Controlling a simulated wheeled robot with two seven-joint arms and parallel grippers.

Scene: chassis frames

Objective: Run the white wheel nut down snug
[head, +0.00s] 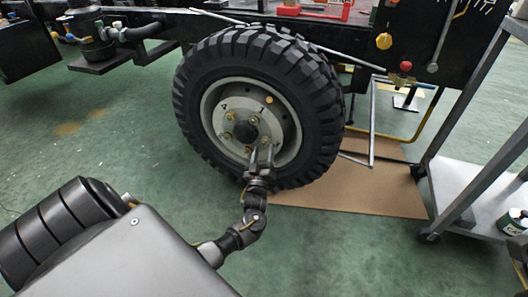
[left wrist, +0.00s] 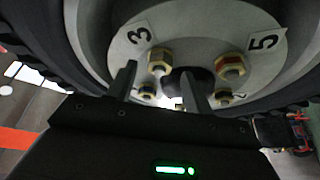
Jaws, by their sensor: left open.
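The wheel (head: 327,110) has a black lugged tyre and a grey hub face with brass-coloured nuts around a dark centre cap (head: 246,131). In the left wrist view one brass nut (left wrist: 160,58) sits by the label 3 and another, with a reddish end (left wrist: 230,67), by the label 5. I cannot tell which nut is the white one. My left gripper (head: 261,152) is open in front of the lower hub face; its fingers also show in the left wrist view (left wrist: 158,75), either side of the nut by label 3. Contact is unclear. My right gripper is out of view.
The dark chassis (head: 420,35) is above and behind the wheel, with red and yellow knobs at right. A brown board (head: 350,190) lies on the green floor. A grey wheeled cart (head: 465,185) stands at the right. The floor left of the wheel is clear.

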